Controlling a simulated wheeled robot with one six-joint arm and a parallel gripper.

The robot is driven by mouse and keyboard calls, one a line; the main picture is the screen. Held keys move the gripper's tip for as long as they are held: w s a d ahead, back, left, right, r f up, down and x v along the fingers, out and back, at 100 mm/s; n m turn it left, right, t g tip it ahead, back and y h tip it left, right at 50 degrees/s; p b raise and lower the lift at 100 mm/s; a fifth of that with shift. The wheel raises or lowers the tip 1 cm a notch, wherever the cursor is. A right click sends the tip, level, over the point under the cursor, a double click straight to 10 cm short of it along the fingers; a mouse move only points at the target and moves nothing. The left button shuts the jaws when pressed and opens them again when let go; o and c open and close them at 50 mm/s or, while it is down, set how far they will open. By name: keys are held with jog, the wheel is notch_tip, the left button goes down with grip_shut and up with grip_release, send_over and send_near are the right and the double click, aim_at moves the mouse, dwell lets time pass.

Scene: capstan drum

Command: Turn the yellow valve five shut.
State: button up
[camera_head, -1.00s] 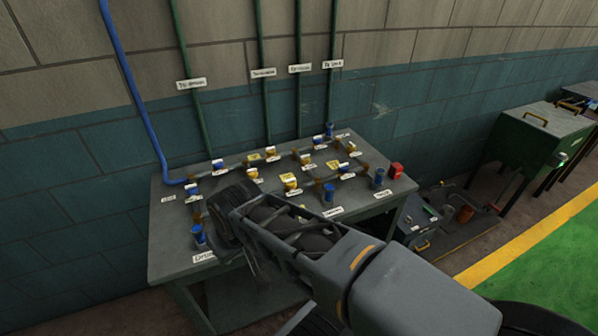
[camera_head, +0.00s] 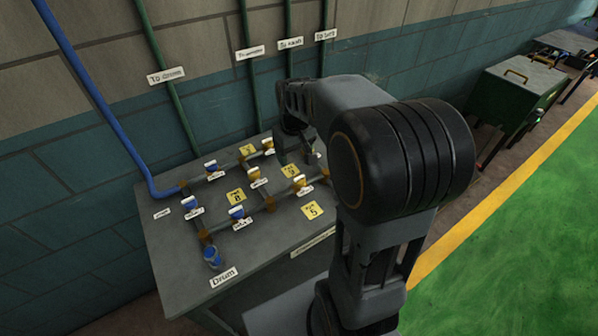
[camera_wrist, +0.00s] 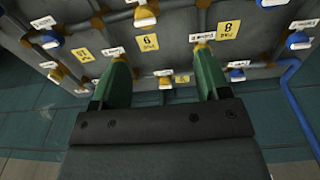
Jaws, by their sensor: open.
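My gripper (camera_wrist: 162,57) has two green fingers spread apart with nothing held between them in the wrist view. A yellow valve (camera_wrist: 202,50) is close to its right fingertip and another yellow valve (camera_wrist: 118,52) is close to its left fingertip; I cannot tell whether they touch. In the head view, yellow-bodied valves with pale tops stand at the table's middle (camera_head: 254,174), right (camera_head: 299,183) and back (camera_head: 268,146). Their small labels are too blurred to tell which is valve five. A yellow card reading 5 (camera_head: 312,210) lies near the front right. My arm hides the table's right end.
The grey table (camera_head: 172,262) also carries blue valves (camera_head: 237,214), brown pipe joints and a blue cup-like fitting (camera_head: 211,256) by the Drum label. Green pipes (camera_head: 166,80) and a blue pipe (camera_head: 95,95) run up the wall behind. Green floor (camera_head: 520,240) lies open at right.

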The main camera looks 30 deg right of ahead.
aim_at(299, 177)
jog(key=shift+g, duration=0.5)
jog(key=w+d+f, duration=0.1)
jog(key=f, duration=0.4)
jog(key=w+d+f+p, duration=0.1)
jog(key=f, duration=0.4)
jog(key=w+d+f+p, duration=0.1)
jog(key=f, duration=0.4)
jog(key=shift+w+f, duration=0.15)
jog(key=shift+f, duration=0.1)
jog(key=c, duration=0.9)
